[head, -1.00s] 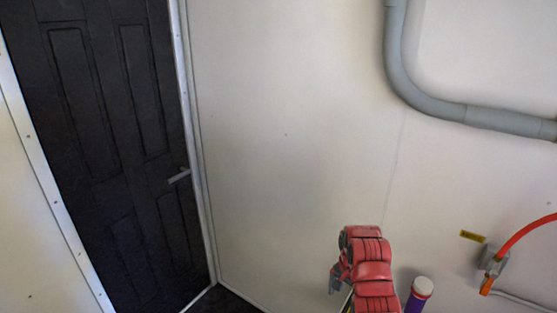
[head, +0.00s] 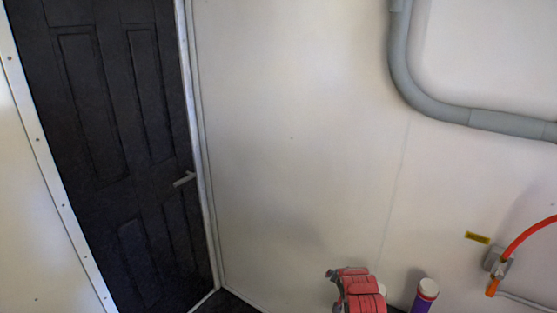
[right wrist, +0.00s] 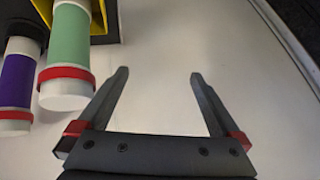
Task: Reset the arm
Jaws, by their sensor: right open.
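My right gripper (right wrist: 158,76) shows in the right wrist view with its two dark fingers spread wide. Nothing is between them, and a pale plain surface lies beyond. A red and black arm section of mine (head: 360,291) shows at the bottom of the head view, bent over and cut off by the lower edge. The right gripper's fingers do not show in the head view. My left gripper is in neither view.
A green cylinder (right wrist: 74,45) and a purple cylinder (right wrist: 17,80) sit left of the fingers. A purple white-capped cylinder (head: 424,297) stands beside my arm. A black door (head: 110,150), grey pipe (head: 400,70) and orange hose (head: 525,235) line the walls.

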